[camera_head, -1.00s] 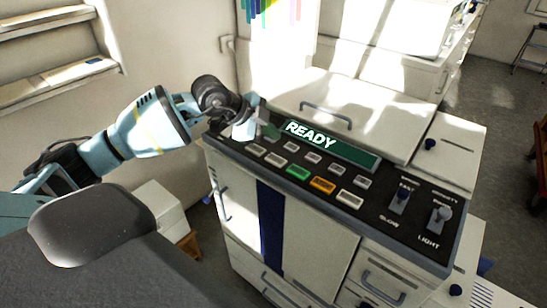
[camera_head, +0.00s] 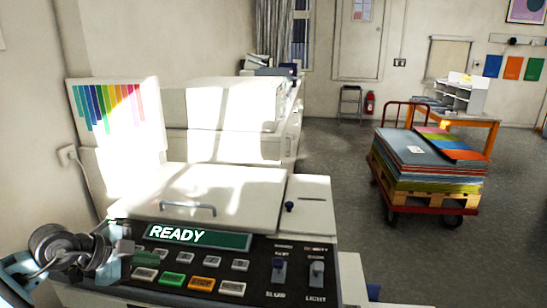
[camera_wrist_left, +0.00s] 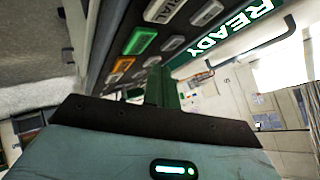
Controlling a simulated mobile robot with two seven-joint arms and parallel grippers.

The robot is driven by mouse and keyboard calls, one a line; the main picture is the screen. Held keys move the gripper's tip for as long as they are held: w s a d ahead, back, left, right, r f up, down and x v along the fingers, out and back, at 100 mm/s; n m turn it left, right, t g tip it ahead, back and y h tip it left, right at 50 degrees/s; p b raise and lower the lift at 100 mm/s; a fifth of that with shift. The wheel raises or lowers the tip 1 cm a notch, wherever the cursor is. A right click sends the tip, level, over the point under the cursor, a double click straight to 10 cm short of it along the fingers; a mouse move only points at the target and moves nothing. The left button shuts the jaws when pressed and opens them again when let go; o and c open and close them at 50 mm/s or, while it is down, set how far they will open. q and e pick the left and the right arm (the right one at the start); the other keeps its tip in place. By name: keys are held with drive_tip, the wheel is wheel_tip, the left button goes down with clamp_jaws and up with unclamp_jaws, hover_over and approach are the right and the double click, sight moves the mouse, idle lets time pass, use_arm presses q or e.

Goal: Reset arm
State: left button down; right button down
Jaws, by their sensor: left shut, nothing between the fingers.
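My left gripper (camera_head: 128,250) is at the lower left of the head view, over the left end of the copier's dark control panel (camera_head: 257,262). Its fingers are shut with nothing between them. In the left wrist view the shut fingers (camera_wrist_left: 162,88) point toward the panel's button rows. Whether they touch the panel cannot be told. The panel has a green READY display (camera_head: 198,236), a green button (camera_head: 172,280), an orange button (camera_head: 202,284) and several white buttons. My right gripper is not in view.
The copier's white lid (camera_head: 225,190) with a handle lies behind the panel. A cart (camera_head: 402,214) stacked with coloured sheets stands at right, before an orange table (camera_head: 490,135). A stool (camera_head: 350,102) and fire extinguisher (camera_head: 369,103) are at the back. Grey floor between is clear.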

use_arm(q)
drive_tip(key=s+d+f+h, duration=0.1)
drive_tip(key=d+h, duration=0.1)
drive_tip(key=d, duration=0.1)
drive_tip(key=s+d+f+m+h, duration=0.1)
drive_tip(key=s+d+f+h, duration=0.1)
drive_tip(key=d, duration=0.2)
drive_tip(key=s+d+f+h, duration=0.1)
drive_tip(key=s+d+f, duration=0.1)
drive_tip(key=d, duration=0.2)
drive_tip(key=shift+s+d+h, duration=0.15)
drive_tip(key=shift+h, duration=0.25)
drive_tip(key=s+f+n+t+y, duration=0.1)
drive_tip(key=s+f+n+y, duration=0.9)
drive_tip(key=s+f, duration=1.7)
drive_tip(key=s+n, duration=0.4)
drive_tip(key=n, duration=0.1)
drive_tip(key=shift+p, duration=0.4)
